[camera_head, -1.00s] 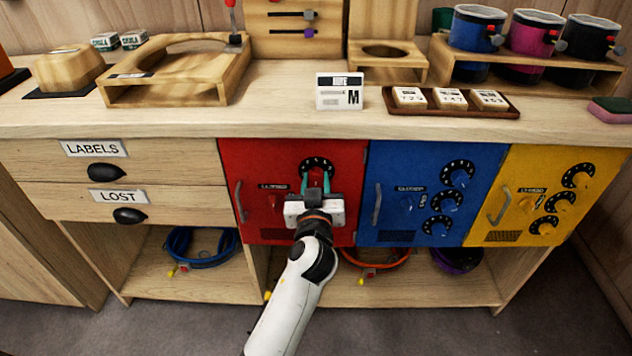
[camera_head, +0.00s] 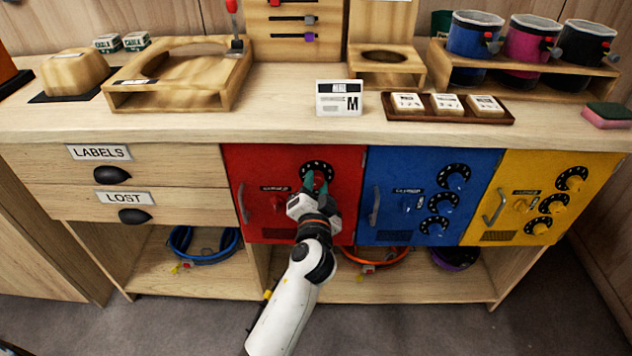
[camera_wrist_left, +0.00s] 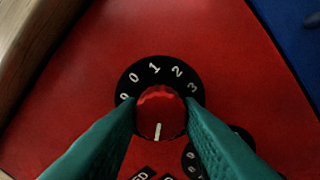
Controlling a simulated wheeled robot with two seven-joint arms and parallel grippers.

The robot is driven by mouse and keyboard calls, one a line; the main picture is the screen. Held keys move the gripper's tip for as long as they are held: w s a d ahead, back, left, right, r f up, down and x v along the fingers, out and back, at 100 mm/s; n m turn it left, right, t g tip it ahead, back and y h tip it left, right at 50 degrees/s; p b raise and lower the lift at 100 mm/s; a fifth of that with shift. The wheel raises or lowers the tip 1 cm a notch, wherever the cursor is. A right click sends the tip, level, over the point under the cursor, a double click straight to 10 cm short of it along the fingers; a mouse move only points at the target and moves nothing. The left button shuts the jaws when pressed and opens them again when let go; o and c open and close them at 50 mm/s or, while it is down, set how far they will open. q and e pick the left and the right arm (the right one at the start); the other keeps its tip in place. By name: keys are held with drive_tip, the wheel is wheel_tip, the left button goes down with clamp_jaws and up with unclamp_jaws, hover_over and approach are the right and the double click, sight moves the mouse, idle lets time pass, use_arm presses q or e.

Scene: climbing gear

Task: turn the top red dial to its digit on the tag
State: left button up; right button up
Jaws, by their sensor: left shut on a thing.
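The top red dial (camera_wrist_left: 158,112) has a black number ring on the red cabinet door (camera_head: 348,190). My left gripper (camera_head: 318,184) is shut on its knob, one teal finger on each side in the left wrist view (camera_wrist_left: 160,125). The digits 0, 1, 2 and 3 show along the ring's upper part; the fingers cover others. A white line on the knob points down in that view. Another black ring (camera_wrist_left: 190,158) shows partly behind the right finger. The tags (camera_head: 447,103) lie in a brown tray; their digits are too small to read surely. My right gripper is not in view.
A door handle (camera_head: 243,203) stands left of the gripper. The blue door (camera_head: 385,165) and yellow door (camera_head: 515,168), with their own dials, are to the right. The worktop (camera_head: 290,110) overhangs the doors. The floor in front is clear.

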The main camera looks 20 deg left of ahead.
sight(316, 184)
use_arm(q)
drive_tip(key=shift+r+m+p, duration=0.1)
drive_tip(key=shift+m+p, duration=0.45)
drive_tip(key=shift+m, duration=1.25)
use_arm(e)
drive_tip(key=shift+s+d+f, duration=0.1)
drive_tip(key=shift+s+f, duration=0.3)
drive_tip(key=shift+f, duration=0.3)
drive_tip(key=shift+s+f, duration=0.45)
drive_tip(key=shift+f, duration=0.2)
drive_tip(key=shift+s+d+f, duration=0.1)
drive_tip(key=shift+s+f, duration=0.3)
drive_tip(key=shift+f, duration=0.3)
use_arm(q)
drive_tip(key=o, duration=1)
drive_tip(key=shift+c, duration=0.2)
drive_tip(key=v, duration=0.4)
drive_tip(key=shift+s+d, duration=0.1)
drive_tip(key=shift+s, duration=0.15)
drive_tip(key=b+v, duration=0.1)
drive_tip(key=v, duration=0.6)
drive_tip(key=shift+s, duration=0.2)
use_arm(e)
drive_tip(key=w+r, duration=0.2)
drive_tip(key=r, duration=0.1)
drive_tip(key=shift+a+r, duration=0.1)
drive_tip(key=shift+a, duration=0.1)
use_arm(q)
drive_tip(key=shift+d, duration=0.1)
